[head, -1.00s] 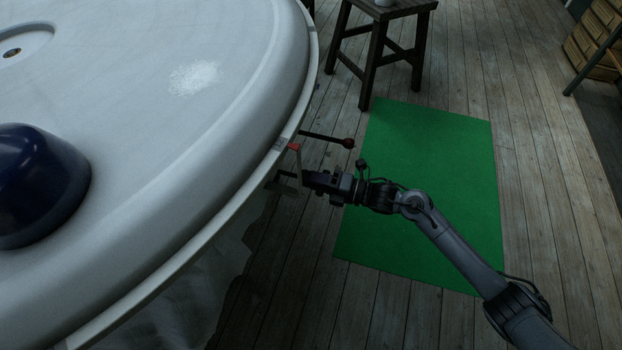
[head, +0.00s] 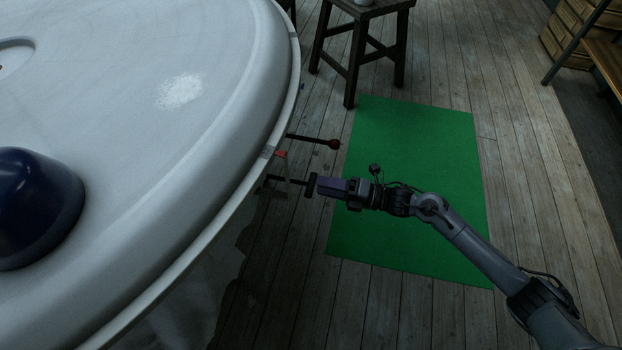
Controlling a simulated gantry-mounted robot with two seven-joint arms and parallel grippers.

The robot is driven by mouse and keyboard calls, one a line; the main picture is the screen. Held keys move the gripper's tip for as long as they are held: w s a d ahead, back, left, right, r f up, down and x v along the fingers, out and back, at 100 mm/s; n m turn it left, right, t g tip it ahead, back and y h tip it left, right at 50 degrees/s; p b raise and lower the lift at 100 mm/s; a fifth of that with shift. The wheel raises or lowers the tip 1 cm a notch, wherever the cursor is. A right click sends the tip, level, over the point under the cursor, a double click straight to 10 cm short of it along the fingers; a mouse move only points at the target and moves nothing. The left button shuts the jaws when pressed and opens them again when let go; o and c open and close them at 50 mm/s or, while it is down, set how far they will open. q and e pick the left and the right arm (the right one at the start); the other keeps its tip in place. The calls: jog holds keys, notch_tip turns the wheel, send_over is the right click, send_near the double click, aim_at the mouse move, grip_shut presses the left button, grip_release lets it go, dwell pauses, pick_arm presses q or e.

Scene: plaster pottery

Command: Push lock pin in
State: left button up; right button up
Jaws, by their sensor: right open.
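A thin dark rod, which looks like the lock pin (head: 291,181), sticks out to the right from below the rim of the big white round lid (head: 240,110). My right gripper (head: 312,186) is at the rod's outer end, outside the rim, and is open. A dark crosswise piece shows there; I cannot tell whether it is the pin's handle or a finger, or whether they touch. A red piece (head: 281,154) sits on the rim just above. My left gripper is out of view.
A dark blue rounded part (head: 35,205) stands on the lid at left. A green mat (head: 415,180) lies on the wooden floor below my right arm. A dark stool (head: 358,45) stands behind it. Wooden drawers (head: 575,40) are at the far right.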

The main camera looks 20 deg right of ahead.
jog(key=shift+p+v, duration=0.3)
jog(key=shift+v, duration=1.35)
